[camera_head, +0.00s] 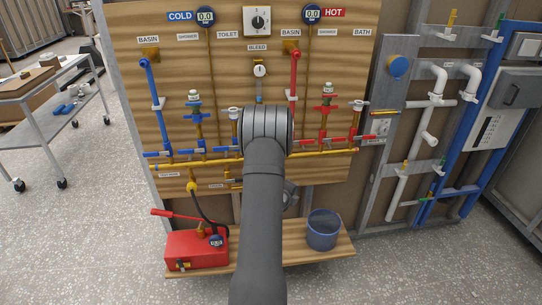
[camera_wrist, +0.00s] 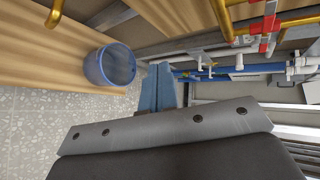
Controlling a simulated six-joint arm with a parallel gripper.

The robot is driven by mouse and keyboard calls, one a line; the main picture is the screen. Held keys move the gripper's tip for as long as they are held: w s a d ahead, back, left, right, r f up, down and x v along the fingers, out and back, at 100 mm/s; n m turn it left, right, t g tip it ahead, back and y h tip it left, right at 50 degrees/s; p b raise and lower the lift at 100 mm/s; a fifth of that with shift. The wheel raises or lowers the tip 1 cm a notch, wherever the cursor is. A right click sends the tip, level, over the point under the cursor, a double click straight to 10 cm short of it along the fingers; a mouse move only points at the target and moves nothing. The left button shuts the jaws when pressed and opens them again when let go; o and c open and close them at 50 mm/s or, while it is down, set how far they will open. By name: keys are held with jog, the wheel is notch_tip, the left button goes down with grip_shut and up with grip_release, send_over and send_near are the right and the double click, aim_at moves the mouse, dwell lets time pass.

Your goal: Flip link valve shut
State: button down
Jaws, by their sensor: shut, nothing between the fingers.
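No label reading "link" is legible in either view, so I cannot tell which valve is the link valve. Brass manifold pipework (camera_head: 208,160) runs across the wooden board, with blue-handled valves (camera_head: 158,154) on the left and red-handled valves (camera_head: 327,140) on the right. My arm covers the middle of the board and the pipework there. My gripper (camera_wrist: 159,68) is hidden behind my wrist in the head view. In the wrist view its blue-grey fingers are together and empty. A red valve (camera_wrist: 265,27) and brass pipe show at the upper right there, apart from the fingers.
A blue-grey bucket (camera_head: 322,232) stands on the lower wooden shelf (camera_head: 290,262), right of my arm; it also shows in the wrist view (camera_wrist: 112,66). A red pump box (camera_head: 196,249) with a hose is on the left. White pipes (camera_head: 403,180) and a blue frame stand at right.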

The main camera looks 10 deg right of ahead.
jog(key=w+a+r+n+t+y, duration=0.2)
jog(key=w+a+r+n+t, duration=0.15)
jog(key=a+r+t, duration=0.35)
jog(key=w+r+g, duration=0.1)
jog(key=w, duration=0.9)
jog(key=shift+r, duration=0.2)
jog(key=shift+d, duration=0.1)
jog(key=shift+w+a+r+n, duration=0.1)
jog(key=shift+a+r+n, duration=0.2)
jog(key=shift+a+n, duration=0.4)
jog(key=shift+a, duration=0.1)
